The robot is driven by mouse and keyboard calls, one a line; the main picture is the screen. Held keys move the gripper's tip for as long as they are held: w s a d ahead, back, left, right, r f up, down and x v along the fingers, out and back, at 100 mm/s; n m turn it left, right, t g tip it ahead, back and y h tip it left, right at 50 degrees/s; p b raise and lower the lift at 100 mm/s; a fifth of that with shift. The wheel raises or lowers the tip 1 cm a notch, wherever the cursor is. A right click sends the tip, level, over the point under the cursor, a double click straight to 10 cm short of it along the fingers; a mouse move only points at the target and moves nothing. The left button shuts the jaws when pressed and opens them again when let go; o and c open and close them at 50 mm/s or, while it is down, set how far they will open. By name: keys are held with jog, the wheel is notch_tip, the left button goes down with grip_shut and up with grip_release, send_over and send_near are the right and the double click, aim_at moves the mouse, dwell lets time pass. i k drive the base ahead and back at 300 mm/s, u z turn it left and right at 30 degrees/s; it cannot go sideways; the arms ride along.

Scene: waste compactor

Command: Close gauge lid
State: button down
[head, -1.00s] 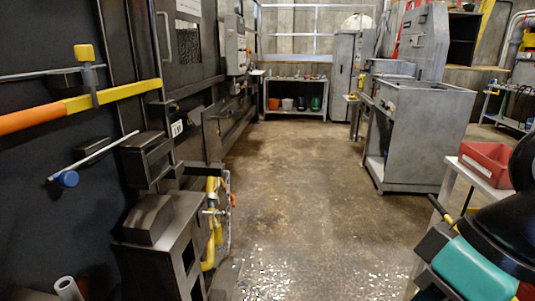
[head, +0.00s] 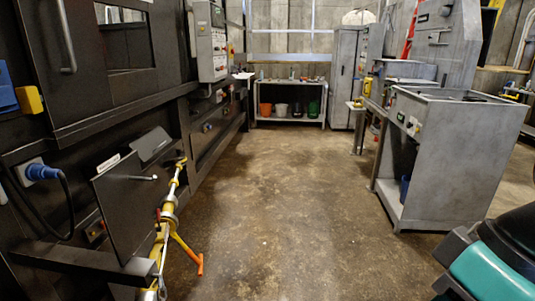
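A small dark flap (head: 150,144) sticks up at a tilt from the top of a dark plate (head: 132,205) on the left machine. It may be the gauge lid, but I cannot tell for sure. No gauge face shows clearly. My arm, with black and teal links, shows at the lower right corner. My gripper is not in view.
A yellow pipe (head: 171,205) with an orange handle (head: 200,264) stands out at the lower left. A blue plug (head: 42,171) and its cable are on the left machine. A grey metal cabinet (head: 452,165) stands at right. The middle floor is clear.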

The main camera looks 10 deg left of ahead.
aim_at(148, 145)
jog(key=u, duration=0.25)
jog(key=i, duration=2)
jog(key=u, duration=0.8)
jog(key=i, duration=1.6)
jog(key=u, duration=0.45)
